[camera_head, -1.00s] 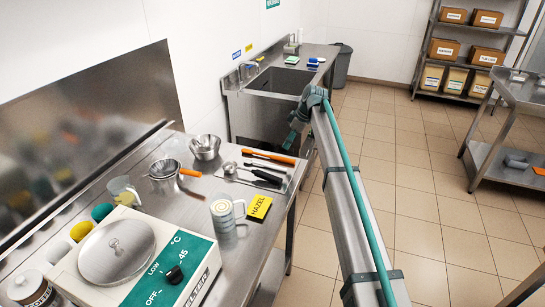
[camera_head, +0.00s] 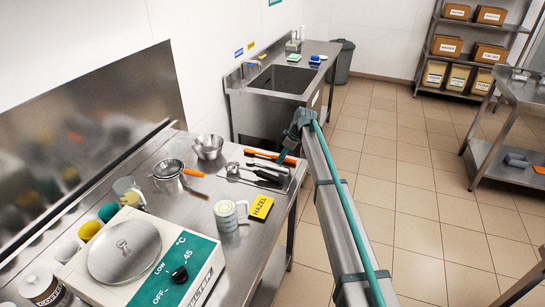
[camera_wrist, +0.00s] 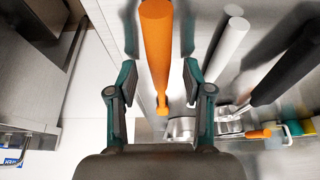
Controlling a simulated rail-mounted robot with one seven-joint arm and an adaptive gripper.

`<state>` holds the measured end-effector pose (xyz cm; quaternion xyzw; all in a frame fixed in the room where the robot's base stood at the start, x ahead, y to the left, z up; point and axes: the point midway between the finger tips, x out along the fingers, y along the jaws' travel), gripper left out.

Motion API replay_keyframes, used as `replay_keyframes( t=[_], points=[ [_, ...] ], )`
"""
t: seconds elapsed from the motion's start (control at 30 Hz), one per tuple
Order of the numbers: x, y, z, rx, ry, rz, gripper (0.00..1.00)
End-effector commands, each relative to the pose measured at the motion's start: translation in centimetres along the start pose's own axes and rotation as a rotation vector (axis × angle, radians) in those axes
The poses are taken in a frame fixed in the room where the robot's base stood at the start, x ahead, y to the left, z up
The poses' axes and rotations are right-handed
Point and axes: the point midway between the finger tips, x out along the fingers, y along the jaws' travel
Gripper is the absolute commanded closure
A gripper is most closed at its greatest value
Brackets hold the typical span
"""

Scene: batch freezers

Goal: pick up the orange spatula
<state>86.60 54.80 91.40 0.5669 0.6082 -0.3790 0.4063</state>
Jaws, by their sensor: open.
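The orange spatula (camera_head: 289,161) lies near the back right edge of the steel counter, partly hidden by my gripper (camera_head: 281,158) in the head view. In the wrist view the orange spatula (camera_wrist: 155,45) runs up the picture between the fingers of my gripper (camera_wrist: 160,80). The fingers are open, one on each side of it, with a gap on both sides. I cannot tell how far down around it the fingertips reach.
A white-handled utensil (camera_wrist: 231,42) and a black-handled one (camera_wrist: 287,65) lie beside the spatula.

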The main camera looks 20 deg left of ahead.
Motion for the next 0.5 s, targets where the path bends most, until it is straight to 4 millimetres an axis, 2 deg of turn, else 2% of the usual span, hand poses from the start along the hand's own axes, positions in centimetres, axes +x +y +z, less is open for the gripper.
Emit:
replay_keyframes(
  t=[0.5],
  points=[
    [0.33,0.02,0.18,0.0,0.0,0.0,0.49]
  ],
)
